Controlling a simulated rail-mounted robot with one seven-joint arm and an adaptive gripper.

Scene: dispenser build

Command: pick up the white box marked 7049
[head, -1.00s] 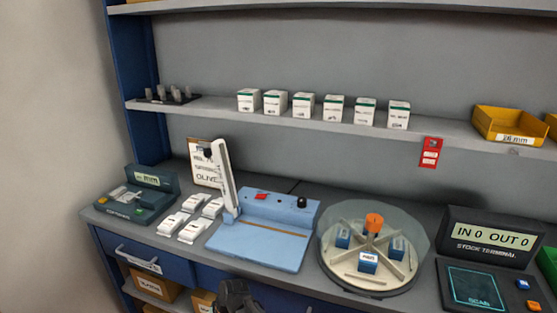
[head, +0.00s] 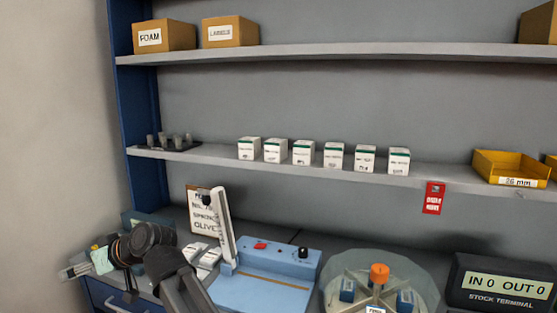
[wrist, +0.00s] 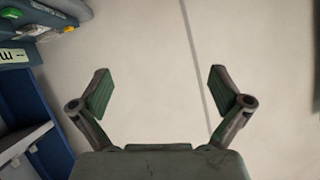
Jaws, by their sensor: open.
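Several white boxes with green top edges stand in a row on the middle shelf in the head view, among them a left one (head: 249,148), a middle one (head: 303,152) and a right one (head: 399,161). Their printed marks are too small to read, so I cannot tell which is 7049. My gripper (wrist: 160,88) is open and empty in the wrist view, with pale floor beyond its spread fingers. In the head view my arm reaches to the lower left, below and left of the row and well apart from it.
A dark rack of small grey pieces (head: 170,142) stands left of the boxes. A red tag (head: 434,198) and yellow bin (head: 511,167) are to the right. A blue press (head: 265,275) with an upright lever and a round dispenser (head: 415,270) stand on the bench below. An upper shelf (head: 330,53) hangs above.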

